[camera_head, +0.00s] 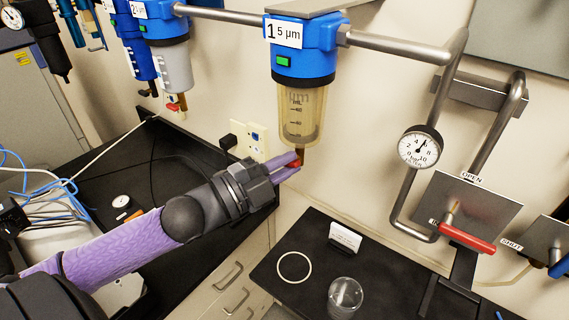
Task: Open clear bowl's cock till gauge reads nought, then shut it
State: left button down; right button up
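The clear bowl (303,115) hangs under a blue filter head (303,50) marked 1 and 5 µm. Its drain cock, with a red handle (295,163), is at the bottom of the bowl. My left gripper (292,164) reaches it from the lower left. Its purple fingers lie on either side of the red handle; whether they grip it is too small to tell. The gauge (420,147) is on the pipe to the right. Its needle points upward, away from nought; the exact reading is unclear. My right gripper is not in view.
A panel with a red lever (467,238) and OPEN and SHUT labels is at the right. A black bench top (300,245) below carries a white ring (294,267), a glass (345,296) and a card (345,236). Other filters (172,65) hang at the upper left.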

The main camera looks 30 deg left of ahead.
pick_arm(q)
jog(key=shift+n, duration=0.3)
jog(key=n+t+y+p, duration=0.1)
jog(key=n+y, duration=0.1)
jog(key=n, duration=0.3)
jog(key=n+t+y+p, duration=0.2)
jog(key=n, duration=0.3)
jog(key=n+t+y+p, duration=0.1)
jog(key=n, duration=0.4)
jog(key=shift+d+f+n+t+y+p, duration=0.1)
jog(key=shift+d+n+t+y+p, duration=0.05)
jog(key=shift+n+t+y+p, duration=0.2)
jog(key=shift+n+y, duration=0.25)
jog(key=shift+n, duration=0.1)
jog(key=c, duration=1)
grip_release()
jog(key=shift+o, duration=0.2)
jog(key=shift+s+f, duration=0.1)
